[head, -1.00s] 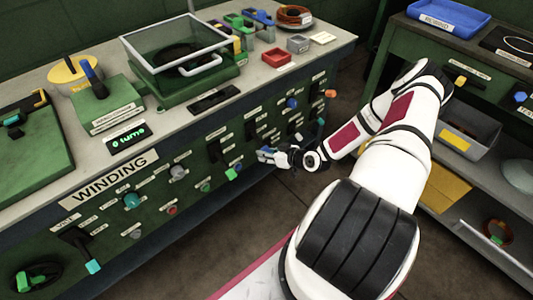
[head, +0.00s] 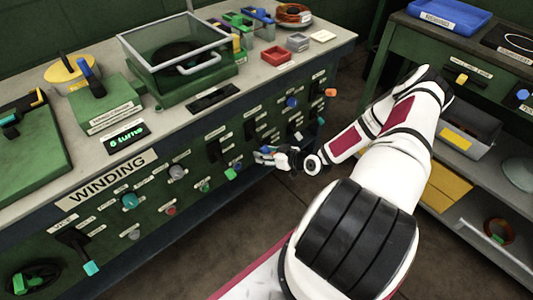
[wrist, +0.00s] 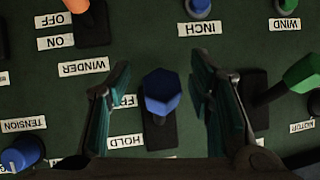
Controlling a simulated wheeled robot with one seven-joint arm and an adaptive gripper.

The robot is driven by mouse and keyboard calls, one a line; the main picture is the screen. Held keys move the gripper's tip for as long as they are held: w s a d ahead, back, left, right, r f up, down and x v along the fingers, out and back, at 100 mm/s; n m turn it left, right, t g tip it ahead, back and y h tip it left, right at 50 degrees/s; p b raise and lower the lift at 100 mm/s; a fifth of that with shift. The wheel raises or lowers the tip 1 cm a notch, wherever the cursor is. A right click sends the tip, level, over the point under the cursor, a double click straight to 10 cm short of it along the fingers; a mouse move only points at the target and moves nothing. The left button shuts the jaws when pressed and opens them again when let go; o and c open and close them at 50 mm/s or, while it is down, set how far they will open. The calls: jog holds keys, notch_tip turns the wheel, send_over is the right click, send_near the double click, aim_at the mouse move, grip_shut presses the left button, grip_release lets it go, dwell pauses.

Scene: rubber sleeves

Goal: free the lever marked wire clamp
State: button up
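The lever with a blue hexagonal knob (wrist: 162,91) stands on a dark slot plate in the middle of the wrist view, where the panel appears upside down. A HOLD label (wrist: 126,141) and a partly covered label starting "FR" are beside it. Its name label is not readable. My gripper (wrist: 160,68) is open, with one finger on each side of the knob and visible gaps to it. In the head view my gripper (head: 270,156) is at the front of the green panel, and the lever is hard to make out there.
A lever with an orange knob (wrist: 73,6), labelled WINDER with ON and OFF, is close by. A green-knobbed lever (wrist: 302,74) stands beyond the other finger. Blue knobs are near INCH (wrist: 198,8) and TENSION (wrist: 24,153). Floor is clear before the panel (head: 190,160).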

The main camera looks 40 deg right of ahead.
jog(key=v, duration=1.2)
dwell(0.7)
